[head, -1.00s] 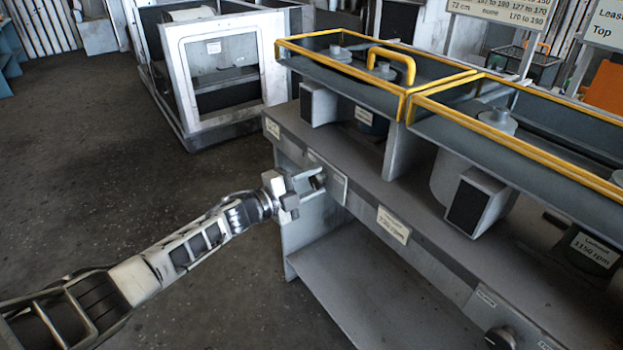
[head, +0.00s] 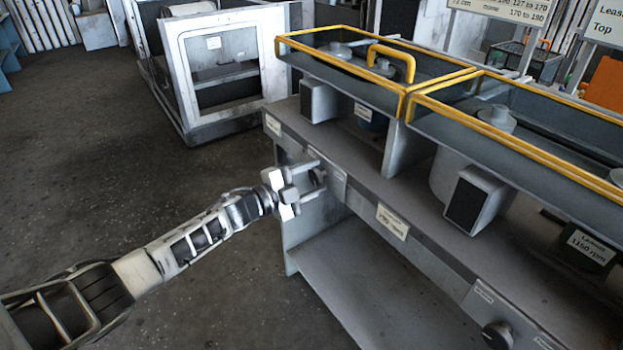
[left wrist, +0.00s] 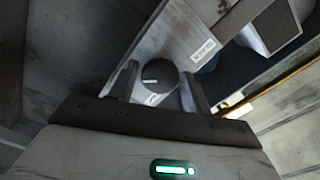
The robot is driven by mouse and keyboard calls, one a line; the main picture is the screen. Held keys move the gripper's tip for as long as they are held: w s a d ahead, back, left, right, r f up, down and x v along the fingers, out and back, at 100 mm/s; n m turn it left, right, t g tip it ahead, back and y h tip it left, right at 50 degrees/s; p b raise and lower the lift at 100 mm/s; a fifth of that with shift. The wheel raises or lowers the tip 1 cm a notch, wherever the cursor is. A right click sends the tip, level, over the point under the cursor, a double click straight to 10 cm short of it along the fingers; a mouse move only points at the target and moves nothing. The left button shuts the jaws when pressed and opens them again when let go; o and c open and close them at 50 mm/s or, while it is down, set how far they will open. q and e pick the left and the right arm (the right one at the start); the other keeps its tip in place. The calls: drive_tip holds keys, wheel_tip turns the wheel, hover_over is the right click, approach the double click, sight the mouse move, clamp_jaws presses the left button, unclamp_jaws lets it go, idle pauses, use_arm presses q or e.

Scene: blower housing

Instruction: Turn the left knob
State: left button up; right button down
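The left knob (head: 318,177) is a dark round knob on the left end of the grey bench's front panel. In the left wrist view the knob (left wrist: 160,76) shows a light pointer line and sits between my finger ends. My left gripper (head: 311,179) is open at the knob, one finger above it and one below in the head view. In the left wrist view, narrow gaps show between the knob and both fingers (left wrist: 160,84). Contact is not visible. My right gripper is in neither view.
A second dark knob (head: 498,335) is on the panel at lower right. Yellow-railed trays (head: 440,85) and dark-faced boxes (head: 467,203) stand above the bench top (head: 365,185). A lower shelf (head: 385,290) juts out below. The floor (head: 110,170) at left is open.

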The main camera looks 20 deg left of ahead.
use_arm(q)
drive_tip(key=shift+o, duration=0.6)
drive_tip(key=v, duration=1.6)
drive_tip(key=shift+d+f, duration=0.1)
